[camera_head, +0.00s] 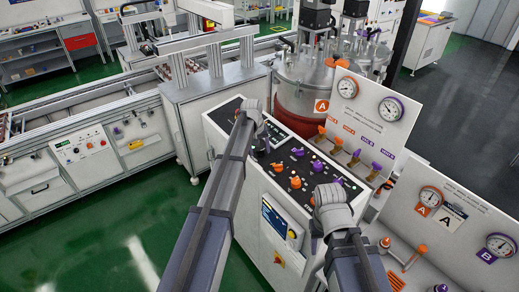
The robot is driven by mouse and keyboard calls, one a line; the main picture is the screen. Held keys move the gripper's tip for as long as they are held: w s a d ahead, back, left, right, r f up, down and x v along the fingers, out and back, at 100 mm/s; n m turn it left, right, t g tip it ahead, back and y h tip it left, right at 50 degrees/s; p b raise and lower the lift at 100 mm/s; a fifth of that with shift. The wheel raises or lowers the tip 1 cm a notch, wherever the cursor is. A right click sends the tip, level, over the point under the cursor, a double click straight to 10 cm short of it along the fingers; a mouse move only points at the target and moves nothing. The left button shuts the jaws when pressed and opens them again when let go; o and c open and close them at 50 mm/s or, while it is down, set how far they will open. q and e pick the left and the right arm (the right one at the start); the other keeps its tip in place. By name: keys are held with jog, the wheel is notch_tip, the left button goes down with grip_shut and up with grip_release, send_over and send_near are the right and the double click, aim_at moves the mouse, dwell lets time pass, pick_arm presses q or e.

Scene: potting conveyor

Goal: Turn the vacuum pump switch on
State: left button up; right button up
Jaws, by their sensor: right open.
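A white control console (262,195) stands in the middle with a dark sloped panel (283,160) on top. Several orange knobs (295,182) and purple knobs (318,165) sit on the panel. The labels are too small to read, so I cannot tell which control is the vacuum pump switch. My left gripper (260,149) is over the panel's left part; its fingers are small and dark, and I cannot tell whether they are open or touching anything. My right gripper (328,194) is at the panel's front right; it is open, with its fingers mostly hidden by the wrist.
Orange and purple valve levers (354,158) stand behind the panel, below a white board with gauges (390,108). Another gauge board (455,215) is at the right. Green floor (120,235) is clear at left.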

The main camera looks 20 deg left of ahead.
pick_arm(q)
jog(key=shift+r, duration=0.15)
jog(key=p+v, duration=0.7)
jog(key=shift+r+p, duration=0.3)
jog(key=shift+p, duration=0.05)
dwell(0.4)
jog(key=s+d+m+g, duration=0.1)
jog(key=s+d+m, duration=0.15)
jog(key=s, duration=1.15)
jog(key=s+d+m+g, duration=0.15)
jog(key=s+d, duration=0.25)
jog(key=s, duration=1.1)
jog(key=s+d+f+m+b, duration=0.1)
jog(key=s+d+f+b, duration=0.1)
jog(key=f+b, duration=0.4)
jog(key=s+d+f+m+y+b, duration=0.1)
jog(key=d+f+b, duration=0.4)
jog(key=f+b, duration=0.1)
jog(key=s+d+f+m+y+b, duration=0.1)
jog(key=s+d+f+m+b, duration=0.1)
jog(key=d+f+b, duration=0.2)
notch_tip(320, 180, down, 4)
jog(key=b, duration=0.3)
jog(key=shift+s+r, duration=0.2)
jog(key=shift+s, duration=0.15)
